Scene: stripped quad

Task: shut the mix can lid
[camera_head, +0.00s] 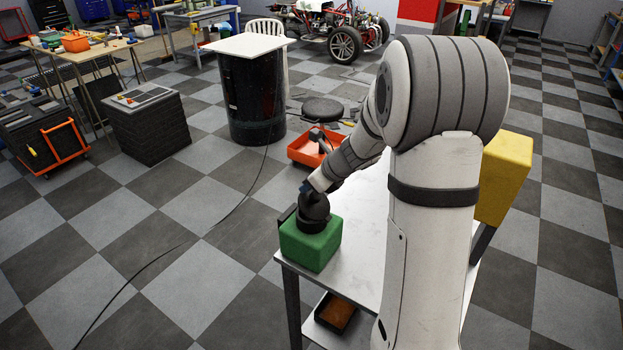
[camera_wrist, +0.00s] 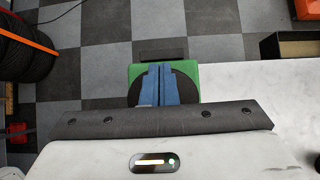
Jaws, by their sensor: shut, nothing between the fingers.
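The mix can looks like a green box-shaped body (camera_head: 311,246) at the near left corner of the white table. A black round part (camera_head: 314,222), seemingly its lid or mouth, sits on top; I cannot tell whether it is fully shut. In the wrist view the green can (camera_wrist: 134,74) and the dark round top (camera_wrist: 138,94) lie under my fingers. My gripper (camera_head: 306,187) is at the can's top. Its blue fingers (camera_wrist: 160,68) are together with nothing between them and hide the middle of the round top. Contact with it is unclear.
The white table (camera_head: 355,245) is bare right of the can. An orange-red tray (camera_head: 308,148) lies behind, and a yellow block (camera_head: 503,178) stands at the right. A dark flat piece (camera_wrist: 163,48) shows just beyond the can. A black drum (camera_head: 252,100) stands on the checkered floor.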

